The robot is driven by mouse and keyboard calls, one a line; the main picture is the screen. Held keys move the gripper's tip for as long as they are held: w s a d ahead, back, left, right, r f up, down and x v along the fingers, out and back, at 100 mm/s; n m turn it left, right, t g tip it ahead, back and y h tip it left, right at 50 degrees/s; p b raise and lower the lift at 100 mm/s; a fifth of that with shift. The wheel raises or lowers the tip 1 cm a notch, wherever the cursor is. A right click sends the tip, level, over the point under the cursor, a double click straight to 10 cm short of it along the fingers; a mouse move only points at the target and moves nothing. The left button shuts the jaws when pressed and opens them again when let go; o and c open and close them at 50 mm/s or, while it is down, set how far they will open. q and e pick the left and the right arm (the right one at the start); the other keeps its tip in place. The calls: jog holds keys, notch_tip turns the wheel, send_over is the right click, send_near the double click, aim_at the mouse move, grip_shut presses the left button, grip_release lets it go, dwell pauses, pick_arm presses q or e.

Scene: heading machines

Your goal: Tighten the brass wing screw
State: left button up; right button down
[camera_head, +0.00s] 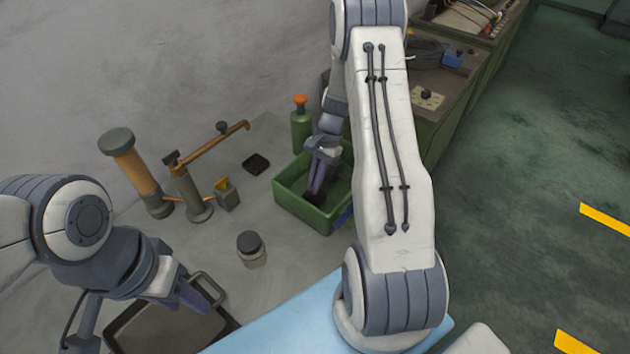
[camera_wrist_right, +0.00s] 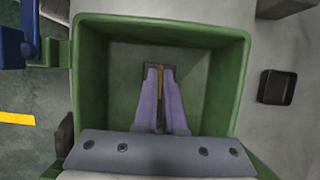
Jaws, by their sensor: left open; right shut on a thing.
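A small yellow wing-shaped piece (camera_head: 221,183) sits on a grey block (camera_head: 228,199) beside the orange-and-grey stand; it may be the brass wing screw, but it is too small to be sure. My right gripper (camera_head: 315,188) points down inside the green bin (camera_head: 285,206). In the right wrist view its fingers (camera_wrist_right: 160,80) are shut on a thin brownish-yellow strip (camera_wrist_right: 161,76) with a dark end, near the bin floor. I cannot tell what this strip is.
The stand (camera_head: 190,196) has a long orange arm, with an orange post (camera_head: 137,170) beside it. A lidded jar (camera_head: 251,250), a green bottle (camera_head: 302,130) and a small black dish (camera_head: 256,164) stand nearby. The dark tray (camera_head: 128,330) is lower left.

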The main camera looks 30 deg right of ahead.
jog(key=shift+f, duration=0.15)
dwell(0.3)
jog(key=c, duration=1.1)
grip_release()
jog(key=shift+o, duration=0.5)
jog(key=shift+w+d+r, duration=0.15)
jog(key=shift+d+r, duration=0.1)
jog(key=shift+r, duration=0.2)
jog(key=s+b+v, duration=0.1)
jog(key=b+v, duration=0.1)
jog(key=v, duration=0.7)
jog(key=shift+w+r, duration=0.25)
jog(key=shift+w, duration=0.15)
